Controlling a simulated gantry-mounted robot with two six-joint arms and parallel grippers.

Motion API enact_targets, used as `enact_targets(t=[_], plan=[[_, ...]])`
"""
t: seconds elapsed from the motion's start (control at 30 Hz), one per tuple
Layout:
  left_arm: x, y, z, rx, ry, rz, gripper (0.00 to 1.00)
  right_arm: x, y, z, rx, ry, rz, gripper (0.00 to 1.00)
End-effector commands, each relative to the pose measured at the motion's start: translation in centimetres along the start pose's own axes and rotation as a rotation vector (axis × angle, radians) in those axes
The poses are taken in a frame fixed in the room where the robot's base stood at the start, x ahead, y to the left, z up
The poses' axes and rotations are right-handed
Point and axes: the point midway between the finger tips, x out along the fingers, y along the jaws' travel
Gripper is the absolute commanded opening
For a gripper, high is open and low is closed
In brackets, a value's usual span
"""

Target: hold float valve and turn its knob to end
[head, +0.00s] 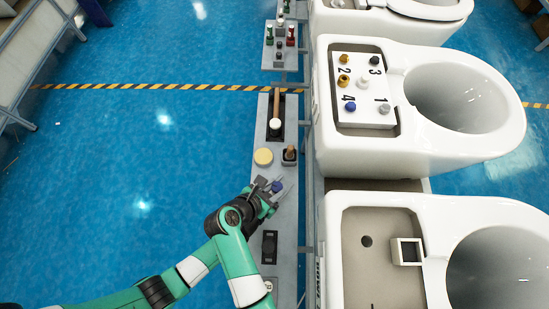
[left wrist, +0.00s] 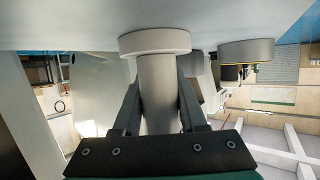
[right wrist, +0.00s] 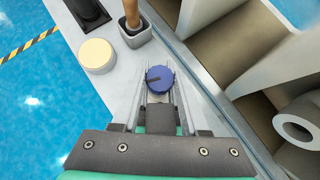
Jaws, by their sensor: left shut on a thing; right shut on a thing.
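The float valve's blue knob (right wrist: 159,79) has a dark slot-like mark and shows at the centre of the right wrist view, between the fingers of my right gripper (right wrist: 160,88), which is shut on it. In the head view the blue knob (head: 278,186) is over the grey shelf, at the tip of a gripper. In the left wrist view my left gripper (left wrist: 158,88) is shut around a pale grey cylindrical valve body (left wrist: 158,98), with a wide round flange (left wrist: 155,42) at its upper end. My arms overlap in the head view, so I cannot separate the left gripper there.
A pale yellow disc (head: 263,157) and a wooden-handled tool (head: 290,153) in a grey holder are close to the knob. White toilets (head: 330,205) stand along the right side of the shelf (head: 289,220). Blue floor lies open at left.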

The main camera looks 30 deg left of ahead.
Motion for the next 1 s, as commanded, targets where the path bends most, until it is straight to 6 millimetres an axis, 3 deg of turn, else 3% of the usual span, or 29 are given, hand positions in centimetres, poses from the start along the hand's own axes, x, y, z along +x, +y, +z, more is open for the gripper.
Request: enact_targets(t=[0.1,0.6,0.87,0.9,1.0], plan=[[0.00,-0.01,0.01,0.000,0.000,0.000,0.00,-0.01,0.00,-0.01,0.000,0.000,0.000,0.00],[0.00,0.02,-0.01,0.000,0.000,0.001,0.00,0.08,-0.38,-0.02,-0.188,0.001,0.190,0.00],[0.00,0.02,-0.01,0.000,0.001,0.001,0.00,0.05,-0.32,-0.03,-0.199,0.001,0.197,0.00],[0.00,0.02,-0.01,0.000,0.001,0.001,0.00,0.05,-0.32,-0.03,-0.199,0.001,0.197,0.45],[0.00,0.01,-0.01,0.000,0.000,0.000,0.00,0.05,-0.32,-0.02,-0.198,0.001,0.197,0.63]])
